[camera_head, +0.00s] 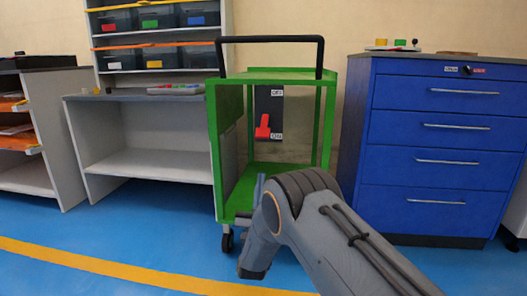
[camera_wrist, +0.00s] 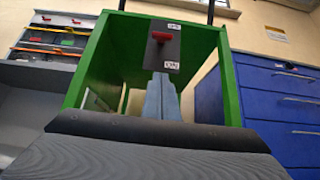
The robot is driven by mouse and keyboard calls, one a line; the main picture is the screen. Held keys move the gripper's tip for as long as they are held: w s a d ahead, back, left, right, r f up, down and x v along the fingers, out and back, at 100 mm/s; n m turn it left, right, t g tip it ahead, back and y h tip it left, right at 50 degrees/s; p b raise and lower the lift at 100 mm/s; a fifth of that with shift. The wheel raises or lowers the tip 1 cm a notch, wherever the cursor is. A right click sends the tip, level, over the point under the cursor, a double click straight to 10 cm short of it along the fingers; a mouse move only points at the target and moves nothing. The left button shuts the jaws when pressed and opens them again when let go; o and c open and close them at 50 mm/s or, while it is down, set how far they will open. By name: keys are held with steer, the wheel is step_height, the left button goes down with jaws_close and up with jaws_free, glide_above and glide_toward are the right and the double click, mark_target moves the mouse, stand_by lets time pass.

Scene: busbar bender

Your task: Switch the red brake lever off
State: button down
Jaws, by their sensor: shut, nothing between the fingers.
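The red brake lever (camera_head: 263,127) is on a dark panel (camera_head: 268,104) inside the green cart (camera_head: 226,140). The panel has a white label at its top and one at its bottom that seems to read ON. In the head view the lever's wide end is low, beside the bottom label. The wrist view, from below, shows the red lever (camera_wrist: 162,37) on the panel above my gripper (camera_wrist: 161,78). My gripper's blue-grey fingers are together and empty, apart from the lever. In the head view my arm hides most of the gripper.
A black handle bar (camera_head: 270,39) tops the cart, and green posts frame its opening. A blue drawer cabinet (camera_head: 440,150) stands close on the right. A grey bench (camera_head: 150,135) and shelves with bins (camera_head: 155,18) are on the left. The blue floor in front is clear.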

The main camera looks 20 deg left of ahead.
mark_target(264, 126)
steer(key=w+r+b, duration=0.4)
steer(key=r+b, duration=0.1)
steer(key=r, duration=0.5)
steer(key=shift+a+r+b, duration=0.4)
steer(key=shift+a, duration=0.05)
steer(key=shift+w, duration=0.1)
steer(key=shift+r, duration=0.1)
